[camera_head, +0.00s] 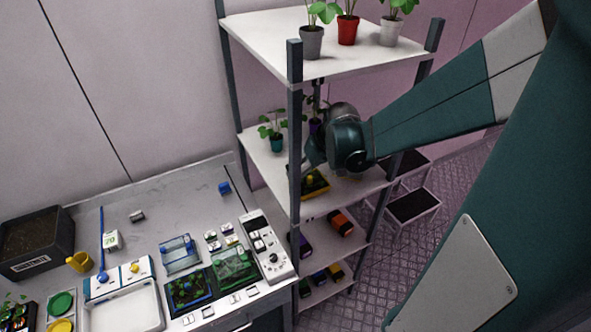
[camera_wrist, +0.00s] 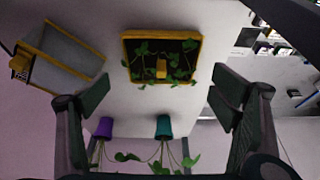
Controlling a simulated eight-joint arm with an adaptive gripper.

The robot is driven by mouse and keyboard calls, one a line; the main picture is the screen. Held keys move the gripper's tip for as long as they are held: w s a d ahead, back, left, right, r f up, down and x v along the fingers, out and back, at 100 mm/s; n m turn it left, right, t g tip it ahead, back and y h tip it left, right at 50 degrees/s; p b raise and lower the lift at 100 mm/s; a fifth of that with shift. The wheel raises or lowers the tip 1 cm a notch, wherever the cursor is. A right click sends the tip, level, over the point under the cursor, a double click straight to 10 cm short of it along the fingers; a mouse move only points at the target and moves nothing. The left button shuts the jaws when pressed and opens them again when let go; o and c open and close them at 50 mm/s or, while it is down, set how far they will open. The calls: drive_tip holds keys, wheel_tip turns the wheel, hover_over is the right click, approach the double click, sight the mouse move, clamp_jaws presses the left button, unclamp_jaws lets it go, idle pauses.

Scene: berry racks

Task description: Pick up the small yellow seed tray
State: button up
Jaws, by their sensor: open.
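A small yellow seed tray (camera_wrist: 160,35) with dark soil, green seedlings and a yellow grip in its middle sits on a white shelf in the wrist view. In the head view the tray (camera_head: 318,192) shows on the rack's middle shelf, partly hidden by a post and my wrist. My gripper (camera_wrist: 158,98) is open and empty. In the wrist view its two fingers stand apart on either side, below the tray in the picture, with a gap to it. In the head view the fingers are mostly hidden.
A grey box with yellow edges (camera_wrist: 62,54) lies left of the tray in the wrist view. A purple pot (camera_wrist: 104,127) and a teal pot (camera_wrist: 164,126) share the shelf. The rack post (camera_head: 295,150) stands close to my wrist. A cluttered bench (camera_head: 160,215) is at left.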

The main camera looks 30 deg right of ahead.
sight(310, 177)
drive_tip(key=shift+x, duration=2.25)
drive_tip(key=shift+s+a, duration=0.1)
drive_tip(key=c, duration=0.9)
